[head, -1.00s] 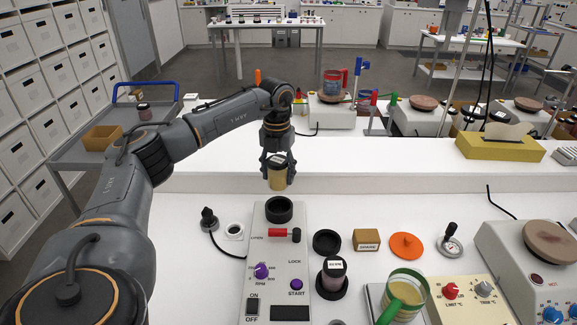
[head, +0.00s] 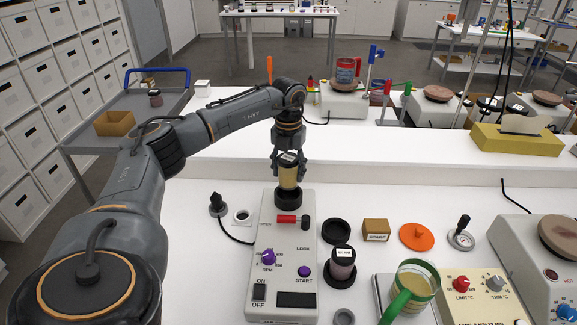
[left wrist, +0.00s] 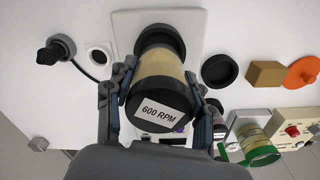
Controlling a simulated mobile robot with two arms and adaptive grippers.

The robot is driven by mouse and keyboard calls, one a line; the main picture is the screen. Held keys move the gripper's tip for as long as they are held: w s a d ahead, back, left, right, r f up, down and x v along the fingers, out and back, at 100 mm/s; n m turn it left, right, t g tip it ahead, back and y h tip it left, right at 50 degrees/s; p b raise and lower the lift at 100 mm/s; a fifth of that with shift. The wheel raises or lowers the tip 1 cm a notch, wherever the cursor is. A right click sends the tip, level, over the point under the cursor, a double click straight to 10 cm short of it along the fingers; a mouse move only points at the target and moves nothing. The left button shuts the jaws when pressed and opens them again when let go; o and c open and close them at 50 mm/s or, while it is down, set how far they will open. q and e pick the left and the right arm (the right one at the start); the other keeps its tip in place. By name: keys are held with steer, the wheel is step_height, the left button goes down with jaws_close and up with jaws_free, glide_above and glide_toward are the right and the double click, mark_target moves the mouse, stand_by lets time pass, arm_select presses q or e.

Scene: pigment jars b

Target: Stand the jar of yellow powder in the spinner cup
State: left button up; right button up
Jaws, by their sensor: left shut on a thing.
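The jar of yellow powder (head: 289,177) has a dark lid and stands upright in my left gripper (head: 289,170), which is shut on it. In the left wrist view the same jar (left wrist: 162,85) shows its lid label "600 RPM" between the two fingers (left wrist: 160,103). The black spinner cup (head: 288,199) is at the back end of the pale spinner box (head: 285,236). The jar's bottom overlaps the cup's opening in both views; I cannot tell how deep it sits. The cup also shows in the left wrist view (left wrist: 160,36). My right gripper is not in view.
Right of the spinner are an empty black ring (head: 336,231), a dark jar (head: 342,262) in a holder, a small brown box (head: 376,230), an orange disc (head: 416,236) and a green-handled beaker (head: 415,283). A red-handled lever (head: 288,219) lies just in front of the cup.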

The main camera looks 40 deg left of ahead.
mark_target(288, 157)
arm_select(q)
steer(key=shift+f+b, duration=0.35)
steer(key=shift+f, duration=0.65)
steer(key=shift+p, duration=0.5)
stand_by(0.9)
steer(key=shift+f+b, duration=0.95)
steer(key=shift+f, duration=0.75)
steer(key=o, duration=1.3)
step_height(288, 157, up, 12)
steer(key=shift+f, duration=0.1)
